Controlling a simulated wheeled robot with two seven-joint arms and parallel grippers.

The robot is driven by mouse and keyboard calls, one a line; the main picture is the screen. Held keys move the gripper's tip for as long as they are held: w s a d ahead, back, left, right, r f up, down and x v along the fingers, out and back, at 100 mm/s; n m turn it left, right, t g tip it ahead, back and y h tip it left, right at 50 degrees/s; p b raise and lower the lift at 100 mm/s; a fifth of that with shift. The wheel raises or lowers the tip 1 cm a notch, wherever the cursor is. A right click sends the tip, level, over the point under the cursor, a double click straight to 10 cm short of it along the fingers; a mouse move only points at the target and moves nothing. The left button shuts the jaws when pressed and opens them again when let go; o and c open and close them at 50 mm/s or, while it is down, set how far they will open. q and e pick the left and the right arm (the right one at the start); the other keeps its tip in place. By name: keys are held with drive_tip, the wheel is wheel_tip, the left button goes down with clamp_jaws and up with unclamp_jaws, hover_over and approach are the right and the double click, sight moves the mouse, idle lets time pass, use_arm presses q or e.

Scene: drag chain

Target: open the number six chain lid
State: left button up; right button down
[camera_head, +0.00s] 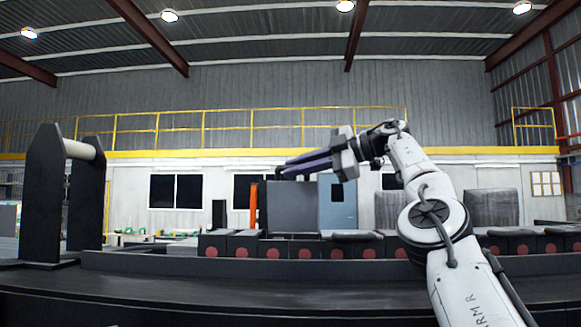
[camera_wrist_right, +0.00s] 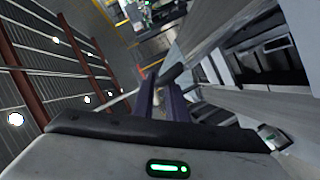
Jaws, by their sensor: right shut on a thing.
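The drag chain (camera_head: 330,244) is a long row of dark links with red round marks, running across the head view. A grey lid panel (camera_head: 291,208) stands upright above the row, left of the centre. My right gripper (camera_head: 280,172) reaches in from the right, its purple-grey fingers at the top edge of this panel. They are shut on the lid, though the grip itself is hard to make out. In the right wrist view the two fingers (camera_wrist_right: 161,92) end near a dark rounded piece (camera_wrist_right: 172,74). I see no readable numbers. My left gripper is not in view.
More grey panels stand upright to the right, one behind my right arm (camera_head: 389,209) and one beyond it (camera_head: 491,208). A black stand with a pale roller (camera_head: 79,148) is at the left. A dark ledge (camera_head: 200,290) runs along the front.

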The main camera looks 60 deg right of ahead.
drive_tip(key=shift+d+f, duration=0.15)
drive_tip(key=shift+f, duration=0.15)
drive_tip(key=c, duration=1.8)
unclamp_jaws()
drive_tip(key=shift+s, duration=0.45)
drive_tip(key=v, duration=0.9)
drive_tip(key=shift+s+r, duration=0.2)
drive_tip(key=shift+r, duration=0.2)
